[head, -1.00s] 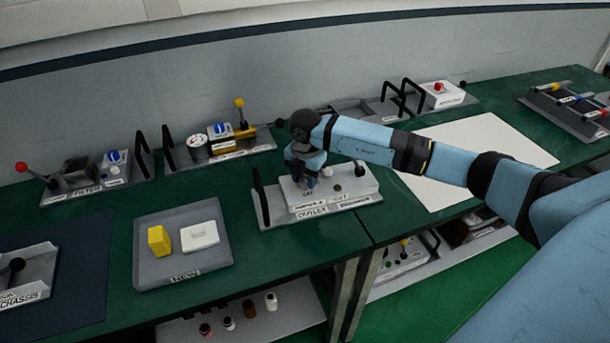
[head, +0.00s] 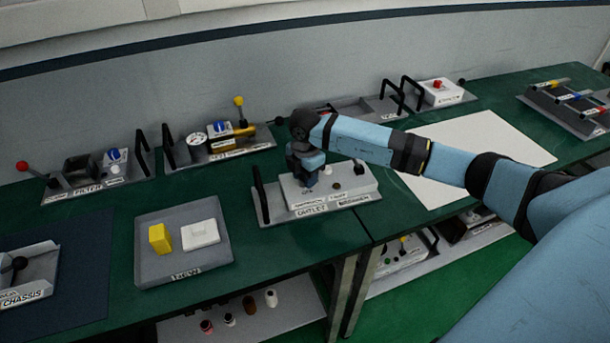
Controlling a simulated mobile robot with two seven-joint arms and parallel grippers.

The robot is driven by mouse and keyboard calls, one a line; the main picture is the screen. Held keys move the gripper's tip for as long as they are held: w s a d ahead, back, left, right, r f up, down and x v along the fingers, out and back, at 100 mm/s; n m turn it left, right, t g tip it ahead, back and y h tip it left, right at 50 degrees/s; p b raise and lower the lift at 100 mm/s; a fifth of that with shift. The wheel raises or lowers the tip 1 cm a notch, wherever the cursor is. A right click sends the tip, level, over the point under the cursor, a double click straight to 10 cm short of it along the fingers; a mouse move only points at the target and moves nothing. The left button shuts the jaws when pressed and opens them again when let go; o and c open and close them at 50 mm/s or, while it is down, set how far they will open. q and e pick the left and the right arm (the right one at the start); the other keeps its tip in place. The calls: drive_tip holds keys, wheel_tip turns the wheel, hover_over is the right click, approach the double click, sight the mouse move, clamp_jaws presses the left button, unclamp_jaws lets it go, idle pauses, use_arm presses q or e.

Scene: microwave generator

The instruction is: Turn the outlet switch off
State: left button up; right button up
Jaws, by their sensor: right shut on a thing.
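The outlet unit (head: 329,192) is a pale box with labels on a grey tray (head: 278,214), at the middle of the green bench. My right gripper (head: 307,184) points down onto the left part of the box's top. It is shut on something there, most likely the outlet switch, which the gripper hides. A dark knob (head: 359,168) stands on the right part of the box's top, clear of my gripper. A small light-coloured part (head: 337,185) lies between them. My left gripper is not in view.
A grey tray (head: 150,262) with a yellow block (head: 159,238) and a white block (head: 201,233) lies to the left. A black handle (head: 260,195) rises at the outlet tray's left end. Units with levers line the wall. A white sheet (head: 480,140) lies right, under my arm.

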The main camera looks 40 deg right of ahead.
drive_tip(key=o, duration=0.9)
drive_tip(key=shift+o, duration=0.2)
drive_tip(key=shift+r, duration=0.1)
wheel_tip(320, 180, up, 14)
drive_tip(key=b, duration=0.1)
